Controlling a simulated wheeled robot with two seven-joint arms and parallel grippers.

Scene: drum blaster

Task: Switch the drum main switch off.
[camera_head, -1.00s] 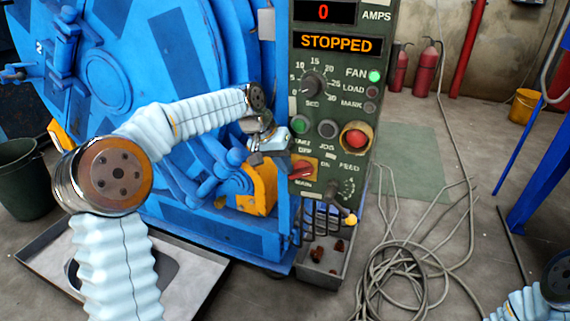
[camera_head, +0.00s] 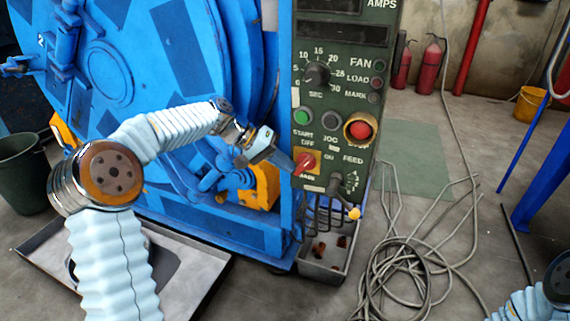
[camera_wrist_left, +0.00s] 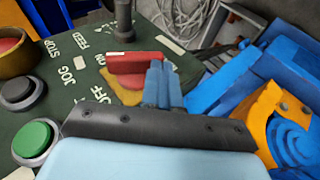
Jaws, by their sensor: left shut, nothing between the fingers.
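The main switch is a red knob (camera_head: 306,162) on a yellow plate, low on the green control panel (camera_head: 340,100), with OFF and ON lettering beside it. It also shows in the left wrist view as a red knob (camera_wrist_left: 140,72). Both displays are dark and the fan lamp (camera_head: 377,65) is unlit. My left gripper (camera_head: 287,161) is shut and empty, just left of the knob. In the left wrist view its fingertips (camera_wrist_left: 160,72) are close against the knob; whether they touch is unclear. My right gripper is out of view.
A green start button (camera_head: 302,117), a dark jog button (camera_head: 331,120) and a red stop button (camera_head: 361,130) sit above the switch. The blue drum (camera_head: 120,80) stands left of the panel. Coiled cable (camera_head: 410,275) lies on the floor at the right.

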